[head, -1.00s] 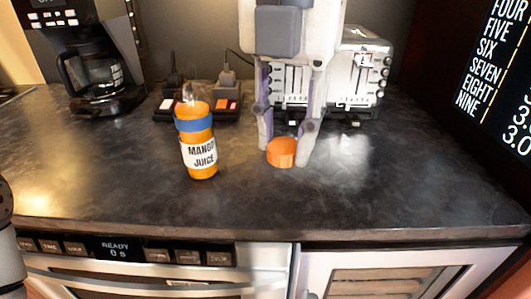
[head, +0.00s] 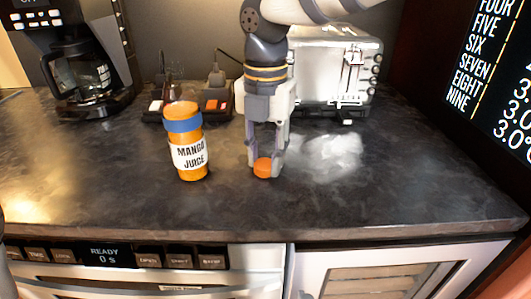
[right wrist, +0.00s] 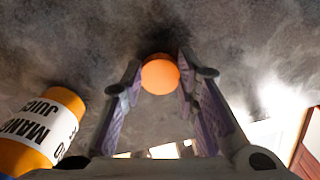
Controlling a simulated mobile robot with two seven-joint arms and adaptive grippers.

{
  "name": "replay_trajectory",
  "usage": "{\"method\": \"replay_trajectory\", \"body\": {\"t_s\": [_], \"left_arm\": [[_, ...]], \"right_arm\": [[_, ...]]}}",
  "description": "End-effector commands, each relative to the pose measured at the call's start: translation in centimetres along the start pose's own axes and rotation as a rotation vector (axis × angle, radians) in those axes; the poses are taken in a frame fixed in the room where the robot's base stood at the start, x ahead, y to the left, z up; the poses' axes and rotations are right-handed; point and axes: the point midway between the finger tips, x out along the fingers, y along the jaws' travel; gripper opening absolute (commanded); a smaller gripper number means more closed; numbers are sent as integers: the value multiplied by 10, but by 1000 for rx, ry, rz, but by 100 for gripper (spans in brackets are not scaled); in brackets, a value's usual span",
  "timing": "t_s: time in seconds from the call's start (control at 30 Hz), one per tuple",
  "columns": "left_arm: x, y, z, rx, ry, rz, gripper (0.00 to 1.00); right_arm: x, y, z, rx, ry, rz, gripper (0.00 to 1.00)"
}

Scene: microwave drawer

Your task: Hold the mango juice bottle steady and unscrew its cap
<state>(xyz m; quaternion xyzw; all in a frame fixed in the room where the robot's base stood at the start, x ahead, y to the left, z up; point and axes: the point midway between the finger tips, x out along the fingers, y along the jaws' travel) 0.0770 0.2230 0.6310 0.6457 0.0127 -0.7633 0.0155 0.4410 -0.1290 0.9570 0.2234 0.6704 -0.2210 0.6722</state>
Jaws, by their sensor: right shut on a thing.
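The mango juice bottle (head: 191,155) stands upright on the dark counter, orange with a white label and a blue band near its top. Its top shows orange, and no gripper touches it. Its lower part also shows at the left of the right wrist view (right wrist: 38,130). My right gripper (head: 266,166) is to the right of the bottle, pointing down, shut on the orange cap (head: 262,167). The cap (right wrist: 160,75) sits between the fingertips in the right wrist view, apart from the bottle and close to the counter; whether it touches the counter is unclear. My left gripper is out of view.
A coffee maker (head: 88,75) stands at the back left. A power strip with plugs (head: 188,105) lies behind the bottle. A silver toaster (head: 330,70) stands behind my right arm. The counter (head: 400,180) is clear at the right and front.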

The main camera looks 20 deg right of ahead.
Motion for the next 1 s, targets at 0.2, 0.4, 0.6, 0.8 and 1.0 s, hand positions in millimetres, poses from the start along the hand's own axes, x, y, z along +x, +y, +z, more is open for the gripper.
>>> {"method": "replay_trajectory", "body": {"t_s": [0.2,0.4,0.6,0.8,1.0], "left_arm": [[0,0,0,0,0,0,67],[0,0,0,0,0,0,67],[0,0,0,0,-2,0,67],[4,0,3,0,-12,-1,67],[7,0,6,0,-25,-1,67]], "right_arm": [[3,0,0,1,1,-1,37],[3,0,0,1,1,-1,48],[-2,0,0,1,0,1,48],[-50,1,2,2,-2,3,48],[-98,1,1,3,1,0,48]]}}
